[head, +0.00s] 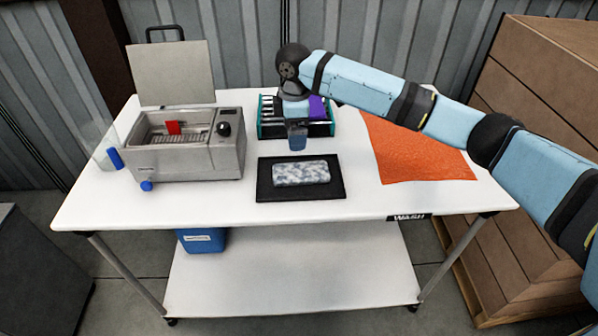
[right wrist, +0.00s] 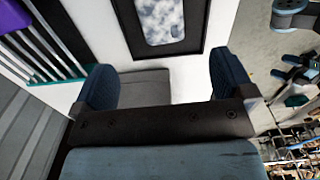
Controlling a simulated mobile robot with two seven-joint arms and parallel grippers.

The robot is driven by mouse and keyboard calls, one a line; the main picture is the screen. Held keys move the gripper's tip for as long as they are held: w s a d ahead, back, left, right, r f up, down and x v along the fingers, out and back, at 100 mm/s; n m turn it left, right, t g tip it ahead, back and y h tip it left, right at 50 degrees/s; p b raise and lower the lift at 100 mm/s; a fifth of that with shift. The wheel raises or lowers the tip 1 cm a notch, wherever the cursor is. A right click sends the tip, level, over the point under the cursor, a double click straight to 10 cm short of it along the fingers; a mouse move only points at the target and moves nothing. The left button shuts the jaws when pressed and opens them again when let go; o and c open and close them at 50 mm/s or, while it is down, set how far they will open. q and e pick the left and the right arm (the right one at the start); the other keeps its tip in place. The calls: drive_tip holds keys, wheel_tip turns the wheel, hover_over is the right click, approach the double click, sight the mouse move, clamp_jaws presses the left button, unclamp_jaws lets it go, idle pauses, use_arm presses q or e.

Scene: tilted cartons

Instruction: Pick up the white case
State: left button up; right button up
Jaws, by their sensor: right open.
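The white case (head: 301,173) is an oblong with rounded ends and a mottled grey-blue surface. It lies flat on a black tray (head: 266,192) near the front middle of the table. In the right wrist view the case (right wrist: 162,20) shows at the top, cut off by the frame edge, on the black tray. My right gripper (head: 297,137) hangs behind the tray in the head view, apart from the case. Its blue fingers (right wrist: 164,80) are spread with nothing held between them. My left gripper is not in view.
A grey bath with a raised lid (head: 190,150) stands at the left. A teal rack (head: 265,128) with a purple item (head: 318,107) is behind my right gripper. An orange cloth (head: 415,150) lies at the right. The white table (head: 230,205) is clear around the tray.

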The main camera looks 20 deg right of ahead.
sight(296, 171)
wheel_tip(296, 171, down, 14)
drive_tip(key=shift+r, duration=0.25)
idle(0.3)
drive_tip(key=shift+c, duration=0.5)
drive_tip(key=c, duration=0.7)
drive_tip(key=shift+c, duration=0.2)
